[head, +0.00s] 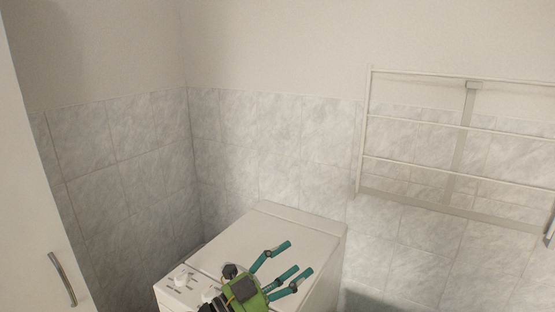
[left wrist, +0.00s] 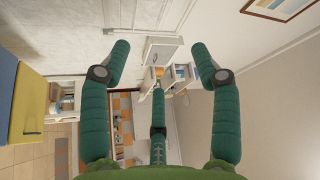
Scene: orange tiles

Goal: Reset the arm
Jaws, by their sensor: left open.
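My left gripper (head: 279,271) is in the lower middle of the head view, with a green body and teal fingers. It is in front of and over the top of a white washing machine (head: 298,225). Its fingers are spread and point up and to the right, with nothing between them. In the left wrist view the gripper (left wrist: 160,65) shows its fingers apart and empty. My right gripper is in neither view.
A white door with a metal handle (head: 62,279) stands at the left. A white wall rack (head: 460,128) hangs at the right on the tiled wall (head: 280,140). The left wrist view shows a white cabinet (left wrist: 163,49) and a yellow and blue piece (left wrist: 22,105) at the left.

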